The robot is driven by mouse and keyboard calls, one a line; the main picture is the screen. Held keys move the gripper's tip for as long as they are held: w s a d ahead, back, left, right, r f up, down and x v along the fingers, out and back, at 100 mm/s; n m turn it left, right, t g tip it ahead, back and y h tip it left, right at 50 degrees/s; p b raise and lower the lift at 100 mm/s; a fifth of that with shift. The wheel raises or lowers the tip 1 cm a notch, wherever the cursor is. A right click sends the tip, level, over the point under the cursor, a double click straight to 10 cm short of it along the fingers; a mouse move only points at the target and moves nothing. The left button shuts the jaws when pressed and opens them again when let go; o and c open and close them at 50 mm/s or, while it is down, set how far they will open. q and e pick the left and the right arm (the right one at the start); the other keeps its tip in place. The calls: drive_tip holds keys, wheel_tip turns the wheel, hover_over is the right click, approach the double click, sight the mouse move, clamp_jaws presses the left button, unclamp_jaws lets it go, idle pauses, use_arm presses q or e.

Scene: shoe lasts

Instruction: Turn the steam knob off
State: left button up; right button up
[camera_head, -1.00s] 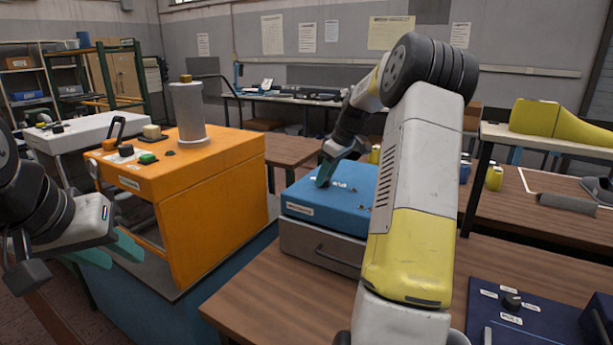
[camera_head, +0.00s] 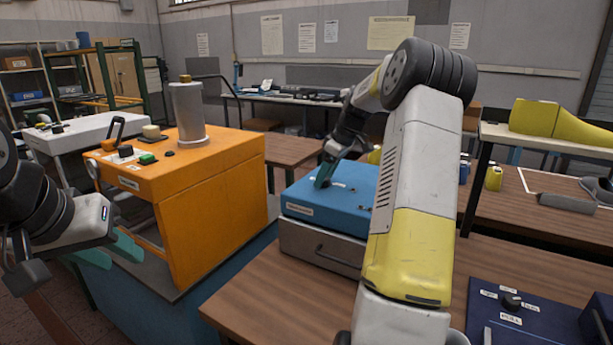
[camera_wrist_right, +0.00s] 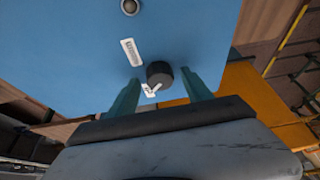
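A black round knob (camera_wrist_right: 160,74) with a white pointer mark sits on the top of a blue box (camera_wrist_right: 80,45); its pointer faces a small white label (camera_wrist_right: 149,91). The blue box also shows in the head view (camera_head: 318,212), where my right gripper (camera_head: 326,176) reaches down to its top and hides the knob. In the right wrist view, the teal fingers of my right gripper (camera_wrist_right: 160,92) stand apart on either side of the knob; I cannot tell whether they touch it. My left gripper (camera_head: 110,254) is open and empty beside the orange machine, at the left.
The orange machine (camera_head: 212,205) with a grey cylinder stands left of the blue box. A grey drawer unit (camera_head: 318,247) is under the box. A dark blue panel (camera_head: 530,325) with another knob (camera_head: 512,301) lies at the lower right. Bare wooden tabletop (camera_head: 270,300) is in front.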

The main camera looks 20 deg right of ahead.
drive_tip(key=v, duration=0.7)
drive_tip(key=shift+d+r, duration=0.15)
drive_tip(key=shift+r, duration=0.2)
drive_tip(key=shift+s, duration=0.1)
